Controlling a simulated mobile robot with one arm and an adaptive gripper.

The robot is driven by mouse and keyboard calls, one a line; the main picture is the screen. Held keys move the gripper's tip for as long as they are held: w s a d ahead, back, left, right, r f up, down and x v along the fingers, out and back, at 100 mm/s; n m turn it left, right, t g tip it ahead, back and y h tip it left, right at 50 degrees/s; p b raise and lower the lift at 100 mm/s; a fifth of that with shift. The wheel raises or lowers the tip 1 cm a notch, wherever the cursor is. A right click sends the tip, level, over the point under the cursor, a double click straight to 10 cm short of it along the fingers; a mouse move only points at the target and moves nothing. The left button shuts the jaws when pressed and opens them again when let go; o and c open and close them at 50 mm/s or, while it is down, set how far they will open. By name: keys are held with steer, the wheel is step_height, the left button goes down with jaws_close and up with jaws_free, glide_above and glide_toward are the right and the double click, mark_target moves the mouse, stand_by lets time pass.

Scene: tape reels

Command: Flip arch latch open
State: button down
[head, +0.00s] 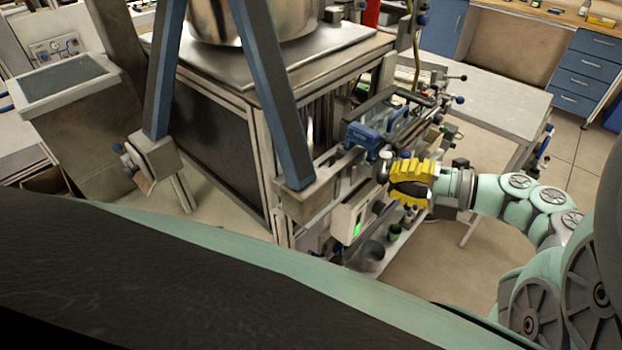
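A blue arch-like frame (263,85) stands at the machine, its top out of view. Its right leg ends in a grey metal foot (308,203) on the near right corner of the machine. I cannot tell for certain which part is the arch latch. A blue block-shaped part (363,136) sits on the machine's right side, with a small pale knob (385,154) just below it. My yellow gripper (388,174) is close to this knob and points left at the machine's side. Its fingertips are small and partly lost against the hardware, so contact and opening are unclear.
A large metal pot (250,22) stands on the machine's top plate (330,42). Small dark cups (394,232) sit on a low shelf below my gripper. A grey side table (490,95) and blue drawers (590,65) stand behind at right. Open floor lies right of the machine.

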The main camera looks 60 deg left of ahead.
steer(key=shift+s+a, duration=0.1)
steer(key=shift+s, duration=0.05)
steer(key=shift+s+a+f+m+t+y, duration=0.1)
steer(key=shift+s+a+m+t+y, duration=0.2)
steer(key=shift+m+t, duration=0.2)
steer(key=shift+s+a+f+m+t+y, duration=0.1)
steer(key=shift+s+a+m+t+y, duration=0.15)
steer(key=shift+s+m+t, duration=0.25)
steer(key=shift+a+r+t, duration=0.15)
steer(key=shift+t, duration=0.35)
steer(key=shift+r, duration=0.1)
